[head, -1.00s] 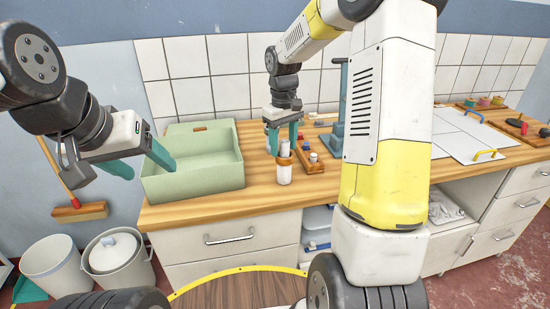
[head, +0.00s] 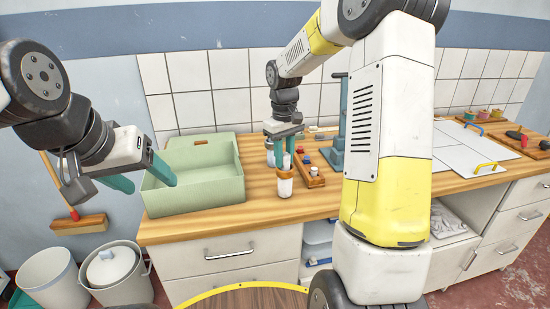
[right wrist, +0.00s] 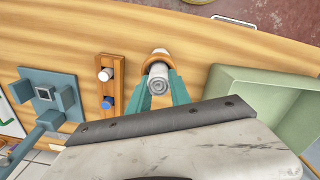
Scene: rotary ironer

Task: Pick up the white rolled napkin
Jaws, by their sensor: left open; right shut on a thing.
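The white rolled napkin (head: 285,187) stands upright at the counter's front, with a brown band (head: 284,173) around it. In the right wrist view the napkin's spiral end (right wrist: 158,86) shows between the teal fingers, and the band (right wrist: 154,61) lies just beyond. My right gripper (head: 284,160) comes down from above and is shut on the napkin's upper part. Its base appears to be at the counter top; I cannot tell if it touches. My left gripper (head: 148,178) is open and empty, at the left end of the green box.
The pale green box (head: 205,193) stands left of the napkin on the wooden counter (head: 225,226). A wooden rack (head: 312,180) with small pegs is close on the right, and a blue-grey stand (head: 338,130) is behind it. Two bins (head: 115,275) are on the floor at left.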

